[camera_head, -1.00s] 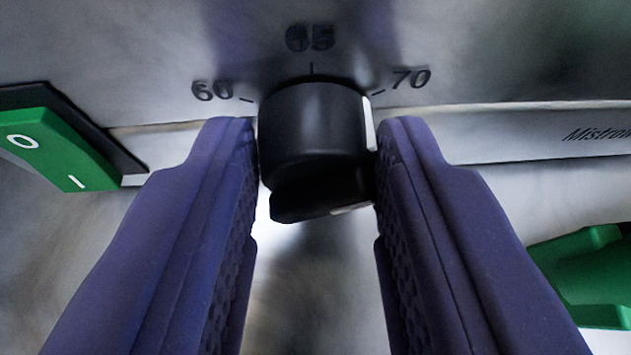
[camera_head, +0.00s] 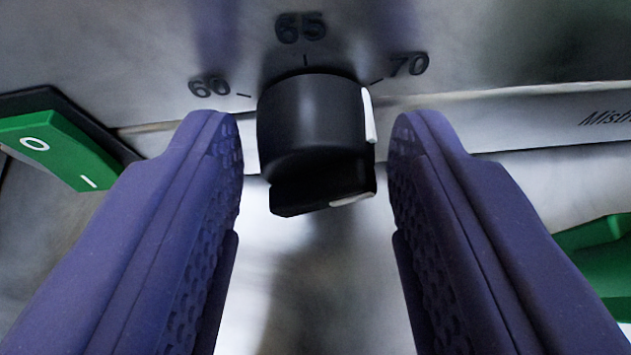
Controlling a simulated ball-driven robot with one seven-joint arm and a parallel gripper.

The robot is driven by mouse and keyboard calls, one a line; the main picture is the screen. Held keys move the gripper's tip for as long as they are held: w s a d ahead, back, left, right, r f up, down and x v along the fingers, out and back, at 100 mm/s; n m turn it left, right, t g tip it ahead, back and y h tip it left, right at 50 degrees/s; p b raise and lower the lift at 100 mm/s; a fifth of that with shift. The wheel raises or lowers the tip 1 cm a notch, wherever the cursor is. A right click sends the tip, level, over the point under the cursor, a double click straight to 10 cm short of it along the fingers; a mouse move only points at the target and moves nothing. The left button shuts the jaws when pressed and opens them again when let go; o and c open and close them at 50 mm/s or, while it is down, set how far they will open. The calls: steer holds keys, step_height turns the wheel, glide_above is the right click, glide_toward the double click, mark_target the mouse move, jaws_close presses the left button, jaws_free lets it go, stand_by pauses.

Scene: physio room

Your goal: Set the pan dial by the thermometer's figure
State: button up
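The black pan dial (camera_head: 312,125) sits on the metal panel in the middle of the view. Figures 60, 65 and 70 with small ticks are marked around its top. A white pointer mark (camera_head: 368,115) on the dial's right side stands near the tick for 70. My gripper (camera_head: 317,130) has its two purple fingers on either side of the dial, with a gap on both sides. It is open and holds nothing. The thermometer is not in view.
A green rocker switch (camera_head: 55,150) marked O and I is on the panel at the left, close to my left finger. A green part (camera_head: 598,260) is at the right edge, behind my right finger. Partly cut-off lettering (camera_head: 605,117) is on the panel at right.

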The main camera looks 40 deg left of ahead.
steer(key=shift+r, duration=0.1)
steer(key=p+v, duration=0.7)
steer(key=p, duration=0.7)
steer(key=shift+s+d+r, duration=0.15)
steer(key=shift+s+r, duration=0.05)
steer(key=shift+f, duration=0.1)
steer(key=shift+s, duration=0.1)
